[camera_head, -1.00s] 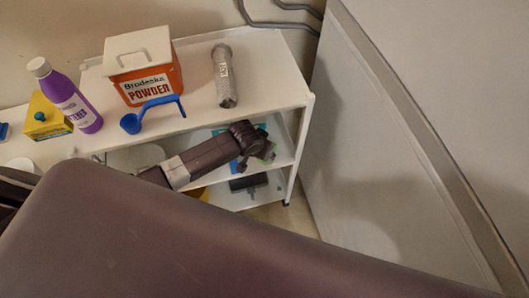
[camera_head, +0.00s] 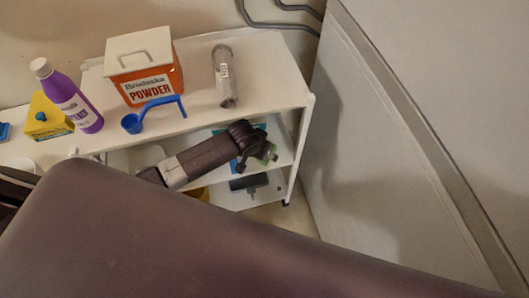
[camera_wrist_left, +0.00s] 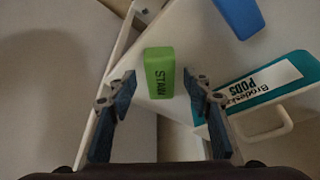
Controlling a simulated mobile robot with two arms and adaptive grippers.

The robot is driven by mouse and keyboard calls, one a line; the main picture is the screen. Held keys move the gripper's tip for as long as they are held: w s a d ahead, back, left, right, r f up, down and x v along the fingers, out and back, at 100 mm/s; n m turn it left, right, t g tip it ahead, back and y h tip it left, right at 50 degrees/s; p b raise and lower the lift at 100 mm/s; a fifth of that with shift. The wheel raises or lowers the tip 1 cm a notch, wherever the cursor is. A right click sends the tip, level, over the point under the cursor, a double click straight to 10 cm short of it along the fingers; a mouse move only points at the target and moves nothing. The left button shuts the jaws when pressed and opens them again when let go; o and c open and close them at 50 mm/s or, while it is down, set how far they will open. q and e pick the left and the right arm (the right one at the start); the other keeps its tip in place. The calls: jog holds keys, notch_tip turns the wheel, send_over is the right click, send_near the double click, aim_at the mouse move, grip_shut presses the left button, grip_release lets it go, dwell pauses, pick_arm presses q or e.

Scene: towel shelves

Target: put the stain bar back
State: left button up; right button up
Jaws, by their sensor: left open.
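The stain bar (camera_wrist_left: 159,72) is a small green block with dark "STAIN" lettering. In the left wrist view it lies on the white shelf, between the tips of my left gripper (camera_wrist_left: 158,86), with gaps at both sides. My left gripper is open and empty. In the head view my left gripper (camera_head: 246,158) reaches into the cart's middle shelf, and a green piece (camera_head: 270,152) shows just right of it, partly hidden. My right gripper is not in view.
A teal pods box (camera_wrist_left: 275,85) and a blue object (camera_wrist_left: 240,16) lie right of the bar. A wall panel (camera_head: 370,150) stands at right.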

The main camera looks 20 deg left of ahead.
pick_arm(q)
jog(key=v, duration=0.6)
jog(key=shift+r+p, duration=0.2)
jog(key=shift+p, duration=0.15)
